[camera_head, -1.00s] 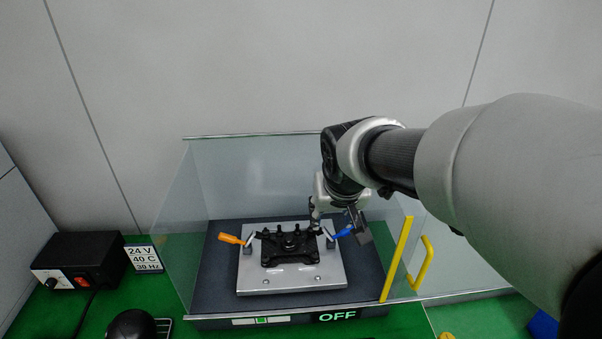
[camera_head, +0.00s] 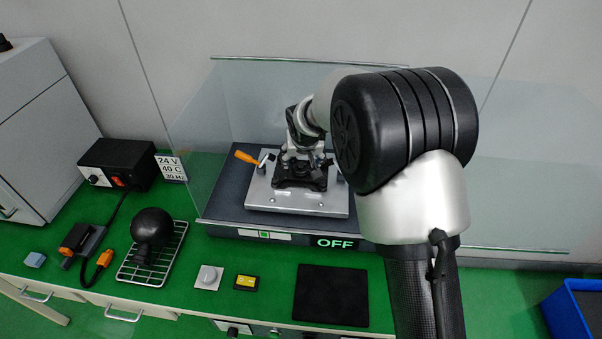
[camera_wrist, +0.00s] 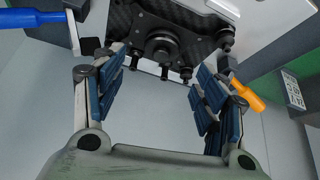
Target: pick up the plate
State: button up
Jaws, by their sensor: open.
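The black carbon-fibre plate (camera_head: 300,175) with a round motor-like part and short posts lies on a silver base (camera_head: 298,203) inside the glass-walled enclosure. In the wrist view the plate (camera_wrist: 190,22) is at the top, just beyond my fingers. My gripper (camera_wrist: 160,78) is open, its blue-padded fingers spread, with nothing held between them. In the head view my gripper (camera_head: 300,152) is above the back part of the plate and partly hides it. I cannot tell whether the fingers touch it.
An orange-handled clamp (camera_head: 247,157) is left of the plate. A blue handle (camera_wrist: 35,24) shows in the wrist view. Glass walls (camera_head: 205,125) surround the fixture. An OFF display (camera_head: 336,242) is on the front. A black mat (camera_head: 331,295) lies clear on the green bench.

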aim_at(301, 164)
jog(key=b+x, duration=0.2)
jog(key=x, duration=0.5)
jog(key=shift+f, duration=0.25)
jog(key=shift+a, duration=0.1)
jog(key=c, duration=1.3)
jog(key=shift+r, duration=0.1)
jog(key=shift+c, duration=0.2)
